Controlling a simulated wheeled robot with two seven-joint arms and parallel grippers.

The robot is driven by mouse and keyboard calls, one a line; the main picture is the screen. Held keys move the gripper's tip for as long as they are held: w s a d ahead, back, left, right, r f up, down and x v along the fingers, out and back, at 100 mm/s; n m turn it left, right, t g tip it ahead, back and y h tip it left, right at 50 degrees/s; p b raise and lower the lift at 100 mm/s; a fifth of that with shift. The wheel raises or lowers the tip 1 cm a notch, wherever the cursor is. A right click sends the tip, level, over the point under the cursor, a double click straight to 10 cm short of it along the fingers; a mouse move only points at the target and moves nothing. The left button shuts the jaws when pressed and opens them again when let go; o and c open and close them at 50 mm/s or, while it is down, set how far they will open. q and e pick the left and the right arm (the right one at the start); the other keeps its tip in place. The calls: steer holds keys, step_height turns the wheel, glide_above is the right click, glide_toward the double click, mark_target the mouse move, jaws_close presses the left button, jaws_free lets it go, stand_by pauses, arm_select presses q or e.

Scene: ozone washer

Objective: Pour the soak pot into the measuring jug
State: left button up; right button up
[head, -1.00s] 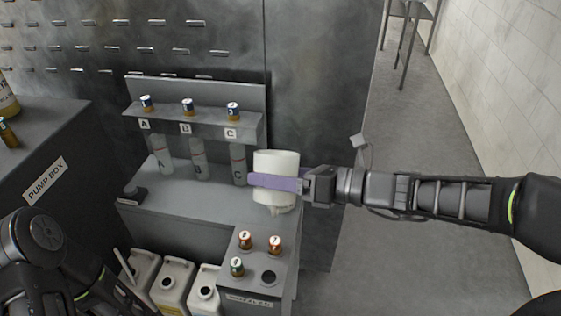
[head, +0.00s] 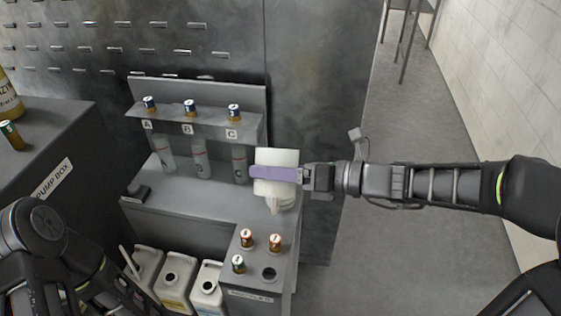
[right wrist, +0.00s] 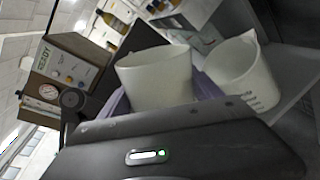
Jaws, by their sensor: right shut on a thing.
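The white soak pot (head: 277,157) is held in the air above the right end of the grey bench. It also shows in the right wrist view (right wrist: 155,80). My right gripper (head: 270,173), with purple fingers, is shut around its side. In the head view the pot is tipped and its opening is hidden. The white measuring jug (head: 281,202) stands upright just below it, partly covered by the pot, with its spout towards me. Its spout and printed marks show in the right wrist view (right wrist: 243,78). No liquid stream is visible. My left gripper is out of view.
Bottles A, B and C (head: 202,160) stand left of the jug, beneath a shelf (head: 215,122) holding small capped vials. A nozzle rack (head: 255,278) is in front. White canisters (head: 178,285) stand below the bench. Open floor lies to the right.

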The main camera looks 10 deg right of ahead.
steer(key=shift+w+r+m+p, duration=0.1)
steer(key=shift+r+m+p, duration=0.2)
steer(key=shift+p, duration=0.3)
steer(key=shift+f+m+g+p, duration=0.3)
steer(key=shift+m+g+p, duration=0.3)
steer(key=shift+p, duration=0.4)
stand_by(0.8)
steer(key=shift+w+d+r+m+p, duration=0.15)
steer(key=shift+r+m+p, duration=0.3)
steer(key=shift+m+p, duration=0.6)
stand_by(0.5)
steer(key=shift+w+f+m+g+p, duration=0.15)
steer(key=shift+f+m+g+p, duration=0.25)
steer(key=shift+p, duration=0.3)
stand_by(0.8)
